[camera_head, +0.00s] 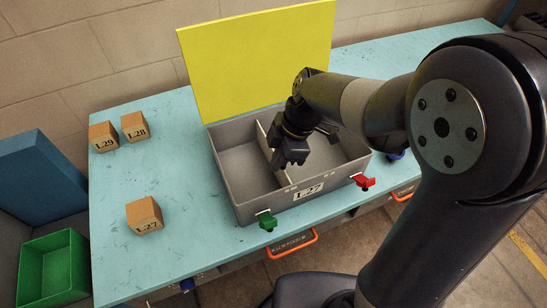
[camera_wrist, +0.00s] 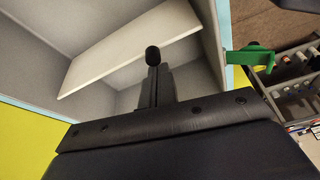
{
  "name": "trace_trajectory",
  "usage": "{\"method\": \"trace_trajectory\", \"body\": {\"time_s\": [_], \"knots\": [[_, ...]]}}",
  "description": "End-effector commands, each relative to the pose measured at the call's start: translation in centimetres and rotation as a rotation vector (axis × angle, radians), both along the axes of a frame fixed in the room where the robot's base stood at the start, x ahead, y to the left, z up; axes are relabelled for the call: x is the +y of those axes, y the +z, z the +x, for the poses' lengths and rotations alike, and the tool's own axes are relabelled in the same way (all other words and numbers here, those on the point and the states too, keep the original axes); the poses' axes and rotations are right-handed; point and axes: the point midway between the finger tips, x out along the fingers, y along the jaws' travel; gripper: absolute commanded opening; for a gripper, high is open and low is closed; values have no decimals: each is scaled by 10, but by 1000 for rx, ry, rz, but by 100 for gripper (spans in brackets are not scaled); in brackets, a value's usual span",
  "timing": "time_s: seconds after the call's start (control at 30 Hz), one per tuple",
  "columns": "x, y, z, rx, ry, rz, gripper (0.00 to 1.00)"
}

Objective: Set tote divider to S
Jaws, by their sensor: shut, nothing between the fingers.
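The grey tote (camera_head: 232,190) stands on the blue bench with its yellow lid (camera_head: 262,60) raised at the back. Its front label reads L27. The pale tote divider (camera_head: 263,138) stands across the inside, left of the middle; its near part is partly hidden by my gripper. The divider also shows in the wrist view (camera_wrist: 115,48) as a white panel. My gripper (camera_head: 278,165) is shut and empty, pointing down inside the tote at the divider's right side. It also shows in the wrist view (camera_wrist: 152,75), close to the divider; contact cannot be told. No S mark is legible.
A green latch (camera_head: 267,220) and a red latch (camera_head: 364,181) stick out from the tote's front. Small cardboard boxes L29 (camera_head: 103,136), L28 (camera_head: 135,126) and L27 (camera_head: 145,216) sit on the bench's left. A green bin (camera_head: 52,268) is at lower left. The bench between the boxes is clear.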

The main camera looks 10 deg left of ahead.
Motion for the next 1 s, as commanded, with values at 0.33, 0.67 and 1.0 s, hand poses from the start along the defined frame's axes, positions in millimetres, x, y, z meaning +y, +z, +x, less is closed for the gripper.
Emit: {"method": "trace_trajectory", "body": {"time_s": [0.33, 0.67, 1.0], "knots": [[-17, -2, 12, -3, -5, 0, 0], [-69, -1, 43, -1, -3, 0, 0], [-76, 0, 47, -1, 1, -1, 0]]}}
